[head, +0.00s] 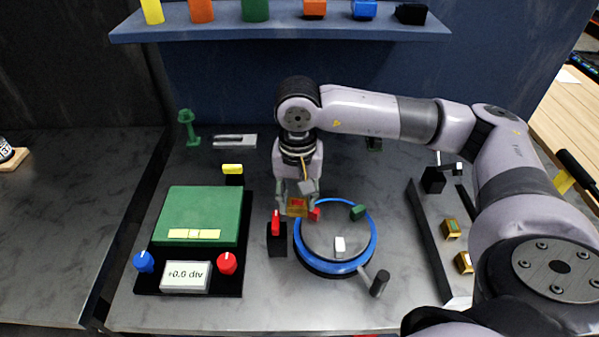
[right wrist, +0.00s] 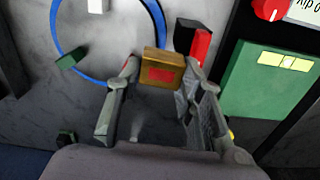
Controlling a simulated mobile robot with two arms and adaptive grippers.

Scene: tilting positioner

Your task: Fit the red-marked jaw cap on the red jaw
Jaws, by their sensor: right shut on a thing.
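My right gripper (head: 297,191) is shut on a gold jaw cap (head: 297,208) with a red mark; in the right wrist view this cap (right wrist: 162,56) sits between the two fingertips (right wrist: 163,76). The red jaw (head: 316,215) stands at the upper left of the round blue-rimmed positioner (head: 375,237), just right of the cap in the head view. I cannot tell whether cap and jaw touch. A green jaw (head: 358,212) and a white jaw (head: 340,246) stand on the same disc. My left gripper is not in view.
A red lever on a black block (head: 277,247) stands close left of the positioner. A crank handle (head: 380,283) sticks out at its lower right. Two gold caps (head: 450,228) (head: 464,262) sit at the right. A green panel (head: 199,210) with knobs lies at the left.

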